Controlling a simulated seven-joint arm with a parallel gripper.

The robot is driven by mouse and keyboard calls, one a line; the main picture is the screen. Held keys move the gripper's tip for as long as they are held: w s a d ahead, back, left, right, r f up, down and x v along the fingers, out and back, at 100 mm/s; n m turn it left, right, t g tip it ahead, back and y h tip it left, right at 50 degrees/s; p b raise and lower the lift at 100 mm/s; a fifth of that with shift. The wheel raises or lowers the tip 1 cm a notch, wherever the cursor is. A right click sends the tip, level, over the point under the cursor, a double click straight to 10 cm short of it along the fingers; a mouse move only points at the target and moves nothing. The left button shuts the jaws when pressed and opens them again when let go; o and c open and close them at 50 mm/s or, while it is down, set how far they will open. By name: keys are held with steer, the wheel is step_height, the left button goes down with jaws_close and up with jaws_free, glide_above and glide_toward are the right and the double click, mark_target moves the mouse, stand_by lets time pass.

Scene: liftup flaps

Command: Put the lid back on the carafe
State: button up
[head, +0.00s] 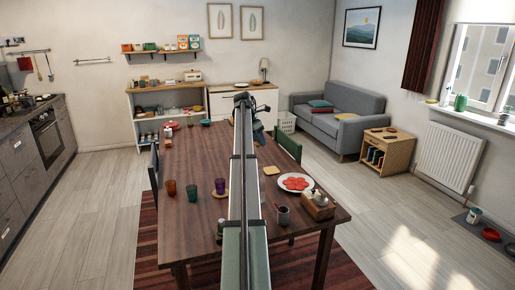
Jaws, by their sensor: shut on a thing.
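My arm reaches up the middle of the view over the wooden table, and my gripper (263,108) is at its far end, small and dark. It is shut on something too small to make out. I cannot pick out the carafe or its lid with certainty. A small dark object (220,230) stands close to the left side of my arm on the table and is partly hidden. A blue shape (258,131) shows just below my gripper, also partly hidden by the arm.
The table (190,222) carries several cups (192,193) on the left. On the right are a plate of red slices (295,183), a dark mug (283,215) and a wooden caddy (318,206). A green chair (288,146) stands at the right edge.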

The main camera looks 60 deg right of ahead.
steer(key=s+a+f, duration=0.1)
steer(key=a+f, duration=0.2)
steer(key=f, duration=0.4)
steer(key=shift+s+f, duration=0.2)
steer(key=shift+s, duration=0.1)
stand_by(0.5)
steer(key=shift+f, duration=0.15)
stand_by(1.9)
steer(key=o, duration=1.5)
steer(key=shift+o, duration=0.2)
step_height(320, 180, up, 7)
stand_by(0.9)
jaws_close()
stand_by(1.0)
